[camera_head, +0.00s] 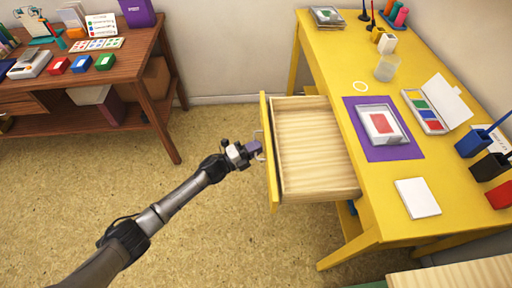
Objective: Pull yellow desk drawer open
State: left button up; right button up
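The yellow desk (380,207) stands at the right. Its drawer (312,150) is pulled well out to the left, and its pale wooden inside is empty. The yellow drawer front (268,170) faces left and bears a thin light handle (259,134). My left gripper (255,148) reaches in from the lower left, with its fingertips at the middle of the handle. The fingers look close together, but whether they are shut on the handle is too small to tell. My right gripper is not in view.
On the desk are a purple mat (411,150) with a boxed red pad, a colour inkpad set (424,111), a white pad (418,198) and a clear cup (387,67). A brown table (145,66) with several stationery items stands at the left. The floor between is clear.

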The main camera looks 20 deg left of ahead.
pick_arm(q)
jog(key=shift+o, duration=0.4)
jog(key=shift+a, duration=0.1)
jog(key=p+v, duration=0.3)
jog(key=v, duration=1)
jog(key=shift+s+a+p, duration=0.2)
jog(key=shift+s+p, duration=0.1)
